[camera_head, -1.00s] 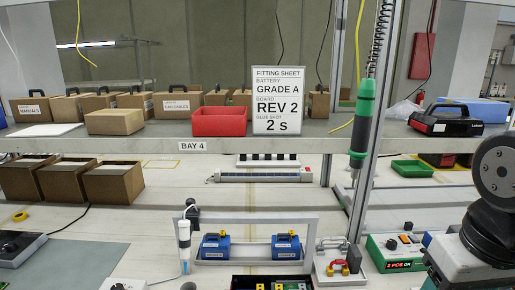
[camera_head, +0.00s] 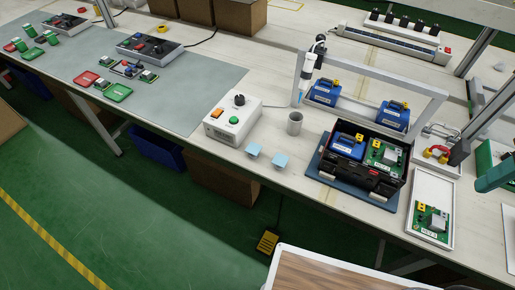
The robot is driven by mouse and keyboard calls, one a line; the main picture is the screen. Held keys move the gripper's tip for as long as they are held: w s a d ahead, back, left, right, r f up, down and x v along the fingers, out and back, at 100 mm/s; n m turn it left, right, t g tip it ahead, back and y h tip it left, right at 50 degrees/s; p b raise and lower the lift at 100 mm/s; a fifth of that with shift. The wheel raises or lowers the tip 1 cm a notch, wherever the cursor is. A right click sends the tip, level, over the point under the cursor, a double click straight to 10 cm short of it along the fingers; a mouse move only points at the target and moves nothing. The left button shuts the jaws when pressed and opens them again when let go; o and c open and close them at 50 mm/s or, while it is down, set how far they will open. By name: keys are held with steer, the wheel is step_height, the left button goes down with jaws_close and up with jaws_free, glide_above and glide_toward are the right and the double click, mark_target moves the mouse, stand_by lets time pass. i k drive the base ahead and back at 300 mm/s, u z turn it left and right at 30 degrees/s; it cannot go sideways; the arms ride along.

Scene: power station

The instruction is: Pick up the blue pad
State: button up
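Two small light blue pads lie on the pale bench near its front edge. The left blue pad (camera_head: 253,150) is just in front of the white control box. The right blue pad (camera_head: 280,160) lies a short way to its right, apart from it. A larger dark blue mat (camera_head: 322,187) lies under a black open case.
A white box with a knob and buttons (camera_head: 232,122), a grey cup (camera_head: 295,123) and the black case (camera_head: 350,168) stand around the pads. A white tray (camera_head: 418,226) is at right. A wood-topped surface (camera_head: 335,274) is at the bottom. Green floor lies in front.

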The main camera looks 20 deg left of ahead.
mark_target(281, 160)
steer(key=u, duration=0.95)
